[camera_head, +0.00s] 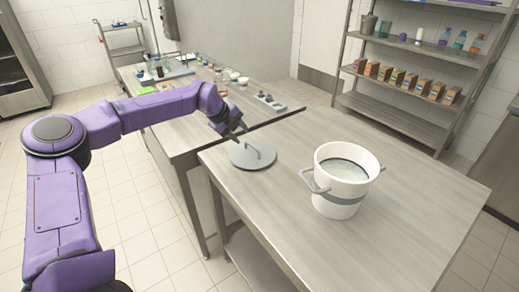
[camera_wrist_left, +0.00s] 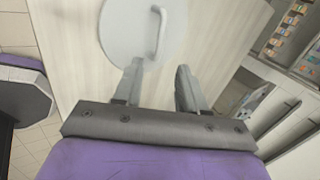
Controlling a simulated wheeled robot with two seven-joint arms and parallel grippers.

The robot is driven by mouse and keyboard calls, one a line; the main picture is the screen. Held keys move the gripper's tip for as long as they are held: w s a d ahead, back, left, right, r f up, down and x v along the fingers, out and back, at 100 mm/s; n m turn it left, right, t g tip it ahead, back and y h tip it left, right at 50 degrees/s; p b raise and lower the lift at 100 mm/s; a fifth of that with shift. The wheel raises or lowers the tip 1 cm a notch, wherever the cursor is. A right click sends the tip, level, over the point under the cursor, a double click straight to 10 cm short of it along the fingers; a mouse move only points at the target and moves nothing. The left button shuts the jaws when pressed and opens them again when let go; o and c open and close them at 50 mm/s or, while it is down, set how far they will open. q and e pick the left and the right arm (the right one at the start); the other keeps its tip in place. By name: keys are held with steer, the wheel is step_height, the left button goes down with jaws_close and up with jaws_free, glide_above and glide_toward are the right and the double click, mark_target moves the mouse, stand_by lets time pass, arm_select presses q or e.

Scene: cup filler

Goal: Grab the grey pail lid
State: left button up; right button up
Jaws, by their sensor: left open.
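The grey pail lid (camera_head: 247,157) lies flat on the near table, left of the white pail (camera_head: 341,185). Its upright grey handle stands on top. In the left wrist view the lid (camera_wrist_left: 122,40) is ahead of the fingers, with its handle (camera_wrist_left: 156,32) roughly between the lines of the two fingers. My left gripper (camera_head: 238,132) is above the lid near the handle, open and empty. Its two fingers (camera_wrist_left: 158,78) are spread, and the handle is beyond the tips. The pail is open at the top, with grey side handles and pale contents. My right gripper is not in view.
The near table (camera_head: 410,215) has free room right of and in front of the pail. A second table behind holds a dark rack (camera_head: 268,102) and several small containers. A shelf (camera_head: 415,95) with small boxes and bottles stands at the back right.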

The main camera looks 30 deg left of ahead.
mark_target(254, 147)
arm_select(q)
steer(key=p+x, duration=0.1)
steer(key=x, duration=0.2)
steer(key=p+x, duration=0.1)
steer(key=x, duration=0.4)
steer(key=shift+w+d+f+p, duration=0.15)
steer(key=shift+d+f+p, duration=0.2)
steer(key=shift+d+p, duration=0.05)
steer(key=shift+w+f, duration=0.15)
steer(key=shift+f, duration=0.1)
jaws_close()
